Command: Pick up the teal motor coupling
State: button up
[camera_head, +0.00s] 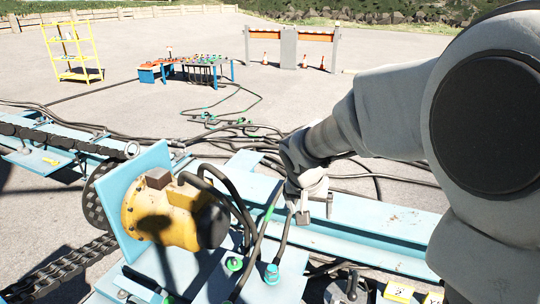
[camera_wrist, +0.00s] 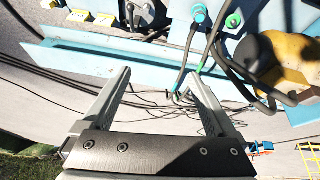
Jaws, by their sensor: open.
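A teal coupling (camera_head: 271,274) with a dark hose stands on the light-blue plate in front of the yellow motor (camera_head: 165,217). It also shows at the top of the wrist view (camera_wrist: 198,13), beyond my fingertips. A green coupling (camera_head: 234,264) stands beside it and also shows in the wrist view (camera_wrist: 233,20). The teal coupling's hose runs toward my gripper (camera_head: 309,214), which is over the blue beam. In the wrist view my gripper (camera_wrist: 157,74) is open, with no coupling in its jaws. A teal-marked hose part (camera_wrist: 176,96) shows near the right finger; its full shape is unclear.
The blue beam (camera_head: 375,221) extends right under my arm. Black hoses (camera_head: 240,205) loop beside the motor. Yellow tags (camera_head: 398,291) are at the lower right. A chain (camera_head: 65,268) lies lower left. A workbench (camera_head: 190,66) and yellow rack (camera_head: 75,50) stand far back on open paving.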

jog(key=w+a+f+b, duration=0.1)
jog(key=w+a+f, duration=0.15)
jog(key=f, duration=0.35)
jog(key=w+a+f+b, duration=0.2)
jog(key=w+f, duration=0.1)
jog(key=f, duration=0.3)
jog(key=m+b, duration=0.1)
jog(key=b, duration=0.2)
send_near(272, 268)
jog(key=shift+g, duration=0.3)
jog(key=x, duration=0.1)
jog(key=b+x, duration=0.2)
jog(key=x, duration=0.1)
jog(key=shift+s+d, duration=0.15)
jog(key=shift+d, duration=0.1)
jog(key=shift+w+a+b+x, duration=0.1)
jog(key=shift+w+b+x, duration=0.2)
jog(key=shift+x, duration=1.35)
jog(key=shift+w+a+b+x, duration=0.15)
jog(key=shift+b+x, duration=0.25)
jog(key=shift+x, duration=1.2)
jog(key=shift+s+r, duration=0.1)
jog(key=shift+r, duration=0.05)
grip_shut()
